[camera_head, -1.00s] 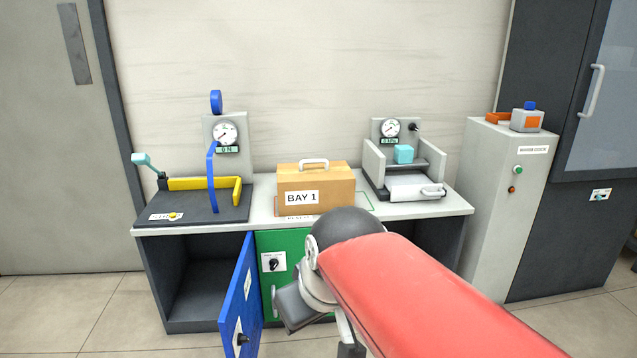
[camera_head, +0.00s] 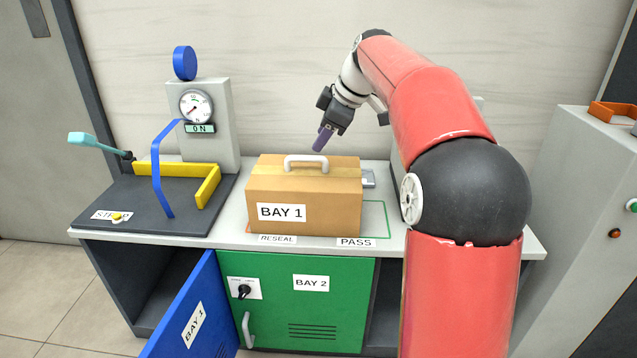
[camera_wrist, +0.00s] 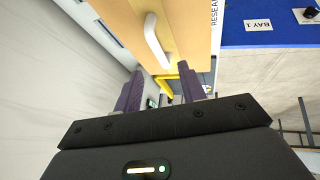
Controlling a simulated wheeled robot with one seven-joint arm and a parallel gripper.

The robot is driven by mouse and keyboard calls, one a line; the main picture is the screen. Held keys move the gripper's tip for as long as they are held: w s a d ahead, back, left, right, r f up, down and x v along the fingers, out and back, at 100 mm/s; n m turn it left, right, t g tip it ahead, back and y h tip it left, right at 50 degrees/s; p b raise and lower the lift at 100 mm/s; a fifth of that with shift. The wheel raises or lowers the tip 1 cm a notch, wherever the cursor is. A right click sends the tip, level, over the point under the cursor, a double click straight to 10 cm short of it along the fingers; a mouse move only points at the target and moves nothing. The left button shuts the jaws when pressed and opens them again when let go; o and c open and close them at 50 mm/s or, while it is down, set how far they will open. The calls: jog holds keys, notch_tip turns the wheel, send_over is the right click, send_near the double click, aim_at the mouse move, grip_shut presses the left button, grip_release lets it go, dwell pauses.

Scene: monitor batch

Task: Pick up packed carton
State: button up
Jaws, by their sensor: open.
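The packed carton (camera_head: 303,198) is a tan box labelled BAY 1 with a white handle (camera_head: 306,162) on top. It stands upright on the counter, over the RESEAL and PASS labels. My gripper (camera_head: 322,140) is above and just behind the carton's top, to the right of the handle, apart from it. In the wrist view my gripper (camera_wrist: 160,90) has two purple fingers spread apart with nothing between them. The carton (camera_wrist: 190,30) and its handle (camera_wrist: 155,42) show ahead of the fingers there.
A black fixture (camera_head: 150,208) with yellow rails, a blue bar and a gauge stands left. The blue door (camera_head: 190,312) hangs open below the counter; the green BAY 2 door (camera_head: 300,325) is shut. A grey cabinet (camera_head: 580,200) stands right. My arm hides the counter's right part.

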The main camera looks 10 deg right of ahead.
aim_at(307, 157)
jog(key=b+x, duration=0.1)
jog(key=x, duration=0.6)
jog(key=shift+w+a+f, duration=0.25)
jog(key=shift+w, duration=0.05)
grip_shut()
jog(key=shift+r, duration=0.1)
dwell(1.1)
